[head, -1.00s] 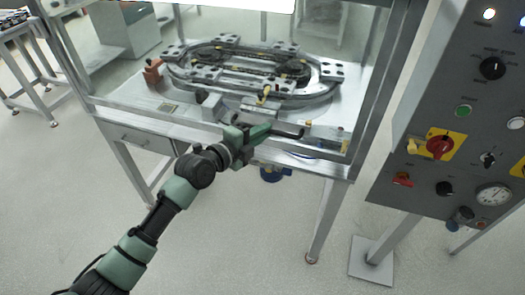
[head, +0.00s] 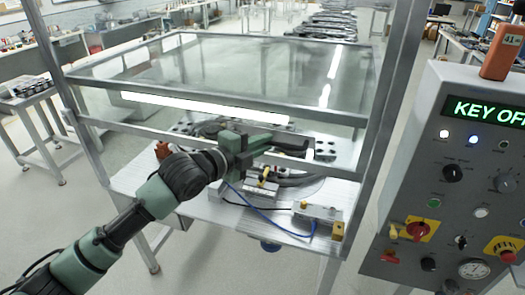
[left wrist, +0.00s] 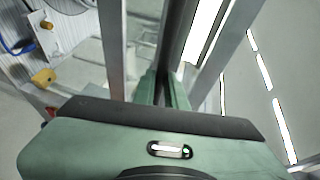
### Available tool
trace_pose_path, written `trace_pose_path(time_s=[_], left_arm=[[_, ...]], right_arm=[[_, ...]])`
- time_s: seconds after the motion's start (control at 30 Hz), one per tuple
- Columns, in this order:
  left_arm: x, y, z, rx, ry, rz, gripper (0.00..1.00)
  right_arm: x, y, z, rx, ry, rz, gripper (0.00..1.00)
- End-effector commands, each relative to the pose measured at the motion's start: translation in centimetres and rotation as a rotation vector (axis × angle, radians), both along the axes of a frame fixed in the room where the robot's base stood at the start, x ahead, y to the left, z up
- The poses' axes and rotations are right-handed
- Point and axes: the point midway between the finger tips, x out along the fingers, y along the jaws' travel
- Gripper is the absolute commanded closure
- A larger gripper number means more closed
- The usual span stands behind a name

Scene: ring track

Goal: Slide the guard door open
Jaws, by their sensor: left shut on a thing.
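The guard door (head: 120,126) is a clear pane in a grey metal frame on the front of the enclosure. It stands raised, with its lower rail well above the table and an open gap beneath. My left gripper (head: 277,142) is at this lower rail, right of its middle, and shut on the door's handle. The handle is mostly hidden by the gripper's dark fingers. In the left wrist view the green and black gripper (left wrist: 165,92) reaches in among grey frame bars. My right gripper is not in view.
The ring track (head: 290,180) sits on the table inside, partly hidden by my arm. A blue cable (head: 270,217) and small fittings lie near the front edge. A control panel (head: 450,190) reading "KEY OF" stands at the right, close to the enclosure post.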

Motion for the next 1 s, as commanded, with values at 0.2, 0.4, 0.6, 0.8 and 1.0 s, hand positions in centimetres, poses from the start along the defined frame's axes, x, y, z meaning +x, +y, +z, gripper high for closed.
trace_pose_path(time_s=[0.2,0.4,0.6,0.8,1.0], left_arm=[[0.0,-0.02,1.31,-0.002,-0.002,-0.001,1.0],[0.0,-0.01,1.3,-0.002,-0.002,-0.001,1.0],[0.01,-0.01,1.27,-0.002,-0.002,-0.001,0.68],[0.0,0.0,1.15,-0.001,-0.001,0.0,0.66],[-0.35,0.4,1.06,0.001,-0.001,0.001,0.66]], right_arm=[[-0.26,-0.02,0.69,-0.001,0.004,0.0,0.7],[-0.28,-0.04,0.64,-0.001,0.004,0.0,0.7],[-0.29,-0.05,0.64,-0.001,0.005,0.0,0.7],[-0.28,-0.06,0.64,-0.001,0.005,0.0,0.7],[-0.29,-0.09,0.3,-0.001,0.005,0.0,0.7]])
